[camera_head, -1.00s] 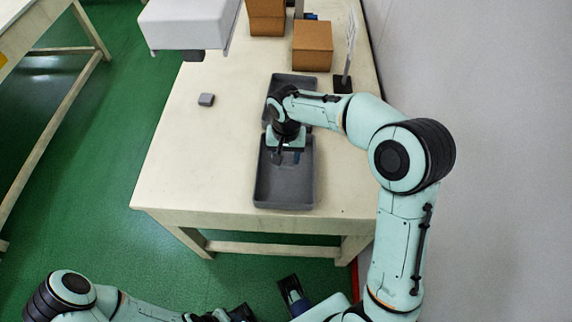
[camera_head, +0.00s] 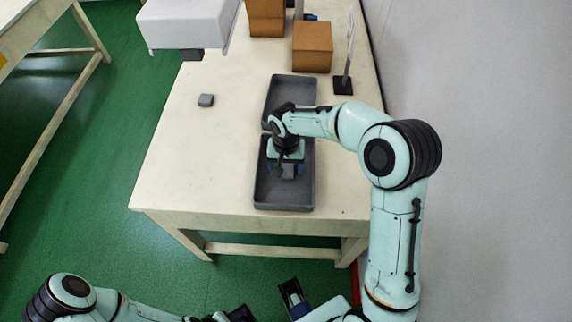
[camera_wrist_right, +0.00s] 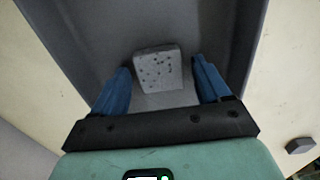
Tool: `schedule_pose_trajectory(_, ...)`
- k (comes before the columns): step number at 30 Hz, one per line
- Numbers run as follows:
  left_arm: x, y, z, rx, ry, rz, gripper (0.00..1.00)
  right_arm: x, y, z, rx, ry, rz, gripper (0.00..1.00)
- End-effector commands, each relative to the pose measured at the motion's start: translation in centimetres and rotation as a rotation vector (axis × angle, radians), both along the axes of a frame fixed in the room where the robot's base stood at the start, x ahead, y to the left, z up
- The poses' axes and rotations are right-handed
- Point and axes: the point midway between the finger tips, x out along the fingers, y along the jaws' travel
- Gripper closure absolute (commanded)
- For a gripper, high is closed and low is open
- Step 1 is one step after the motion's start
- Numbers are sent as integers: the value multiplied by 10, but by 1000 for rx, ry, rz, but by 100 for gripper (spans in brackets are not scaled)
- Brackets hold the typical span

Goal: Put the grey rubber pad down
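The grey rubber pad (camera_wrist_right: 158,69), a small speckled block, is in the front dark grey tray (camera_head: 262,190). It also shows just beyond my right gripper in the head view (camera_head: 288,172). My right gripper (camera_wrist_right: 164,80) is low over that tray. Its blue fingers stand apart on either side of the pad, with a visible gap on each side. Whether the pad rests flat on the tray floor is hard to tell. My left gripper (camera_head: 294,297) is partly in view at the bottom edge, away from the table; its finger opening is not clear.
A second dark tray (camera_head: 292,85) lies behind the front one. Another small grey block (camera_head: 206,100) sits on the cream table (camera_head: 190,170) to the left. Brown boxes (camera_head: 312,46) and a stand (camera_head: 344,84) are at the back. The table's left side is mostly clear.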

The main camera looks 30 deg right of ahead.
Motion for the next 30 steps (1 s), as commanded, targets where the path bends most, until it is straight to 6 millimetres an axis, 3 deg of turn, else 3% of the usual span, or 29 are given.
schedule_pose_trajectory(10, 1, 0, 3, 0, -1, 0, 58, 1, 0, 11, 0, -2, 0, 24)
schedule_pose_trajectory(24, 4, 0, 14, -1, -5, 0, 58, 1, 0, 104, 0, -4, 0, 24)
schedule_pose_trajectory(30, 5, 0, 16, 0, -6, 0, 58, 0, 0, 122, 0, 0, 1, 24)
